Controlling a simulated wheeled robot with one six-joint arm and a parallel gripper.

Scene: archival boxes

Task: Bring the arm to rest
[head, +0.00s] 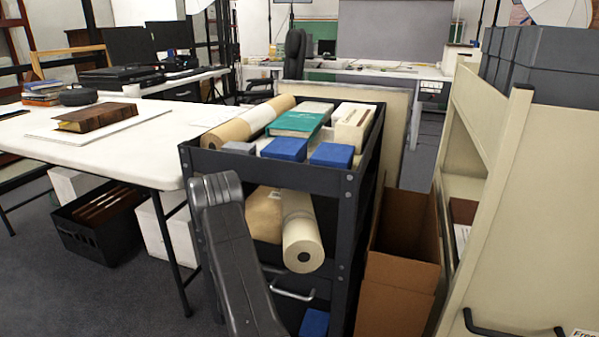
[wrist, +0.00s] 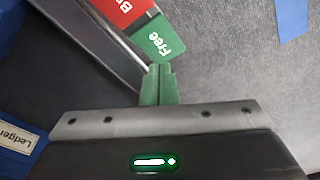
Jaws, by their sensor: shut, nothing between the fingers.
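My gripper (wrist: 159,70) shows in the wrist view, its two green fingers closed together with nothing between them. The fingertips are close below a green tag (wrist: 163,40) that reads "Free"; I cannot tell whether they touch it. A dark grey link of my arm rises at the lower middle of the head view, in front of the cart (head: 345,190). My gripper is out of sight in the head view.
A red tag (wrist: 115,12) adjoins the green one. A blue item with a "Ledger" label (wrist: 18,137) is at the left. The cart holds blue boxes (head: 284,149) and rolls. A cardboard box (head: 395,290) and beige shelf unit (head: 520,200) stand right; a white table (head: 150,150) stands left.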

